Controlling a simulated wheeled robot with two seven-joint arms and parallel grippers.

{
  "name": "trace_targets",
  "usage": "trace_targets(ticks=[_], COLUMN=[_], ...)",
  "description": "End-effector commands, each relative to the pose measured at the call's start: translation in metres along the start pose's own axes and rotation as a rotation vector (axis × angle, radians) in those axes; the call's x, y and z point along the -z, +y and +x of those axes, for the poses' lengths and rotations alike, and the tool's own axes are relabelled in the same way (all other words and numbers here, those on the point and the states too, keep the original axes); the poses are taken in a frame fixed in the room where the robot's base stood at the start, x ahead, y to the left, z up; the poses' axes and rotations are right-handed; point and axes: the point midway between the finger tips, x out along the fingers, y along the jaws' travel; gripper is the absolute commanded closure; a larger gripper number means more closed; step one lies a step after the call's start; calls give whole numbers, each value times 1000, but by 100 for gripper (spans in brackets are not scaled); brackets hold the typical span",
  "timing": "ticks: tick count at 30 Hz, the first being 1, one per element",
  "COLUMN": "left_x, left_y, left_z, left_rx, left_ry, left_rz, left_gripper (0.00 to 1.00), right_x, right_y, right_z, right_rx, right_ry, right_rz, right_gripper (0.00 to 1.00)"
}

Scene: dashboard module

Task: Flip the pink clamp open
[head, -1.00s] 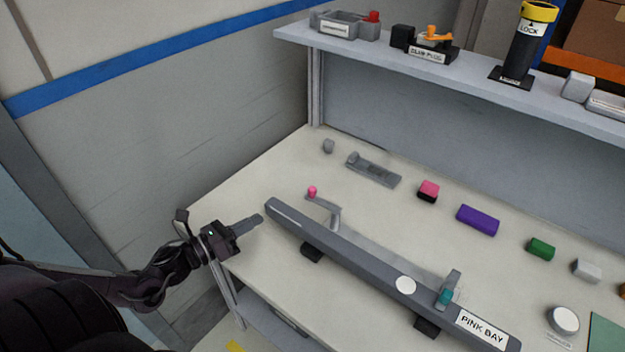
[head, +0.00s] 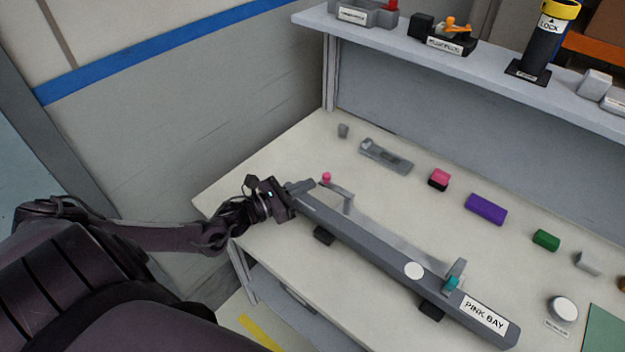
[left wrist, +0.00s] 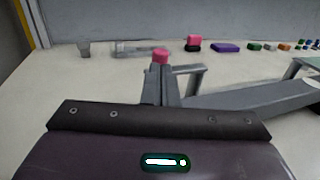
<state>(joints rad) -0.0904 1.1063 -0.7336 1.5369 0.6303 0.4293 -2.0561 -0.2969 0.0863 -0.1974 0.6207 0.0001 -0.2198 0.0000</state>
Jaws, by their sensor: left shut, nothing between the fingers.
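The pink clamp is a lever with a pink knob (head: 326,177) and a grey arm (head: 343,190), at the far left end of the long grey bar marked PINK BAY (head: 390,252). My left gripper (head: 308,185) is shut and empty, its fingertips just left of the pink knob. In the left wrist view the pink knob (left wrist: 160,56) shows just beyond the fingers (left wrist: 161,88); I cannot tell whether they touch. A teal knob (head: 451,284) sits on another clamp at the bar's near right end. My right gripper is not in view.
Behind the bar on the table lie a grey bracket (head: 385,156), a pink and black block (head: 439,179), a purple block (head: 486,208) and a green block (head: 546,240). A shelf (head: 480,85) overhangs the back. The table between bar and blocks is mostly clear.

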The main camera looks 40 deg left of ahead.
Motion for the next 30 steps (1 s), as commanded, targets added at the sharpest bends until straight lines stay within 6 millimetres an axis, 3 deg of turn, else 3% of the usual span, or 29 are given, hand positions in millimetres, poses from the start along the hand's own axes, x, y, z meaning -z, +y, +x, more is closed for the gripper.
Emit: trace_targets(ticks=[6, 18, 24, 30], left_x=[-1, 0, 2, -2], left_y=[0, 0, 5, 6], left_z=[21, 24, 37, 39], left_rx=[0, 0, 1, -2], left_ry=[-2, 1, -3, -3], left_rz=[-1, -1, 0, 0], left_gripper=[100, 100, 100, 100], right_x=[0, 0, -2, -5], right_y=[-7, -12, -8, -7], right_z=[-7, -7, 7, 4], right_rx=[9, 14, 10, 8], right_ry=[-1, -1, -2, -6], right_rz=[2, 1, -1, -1], right_gripper=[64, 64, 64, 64])
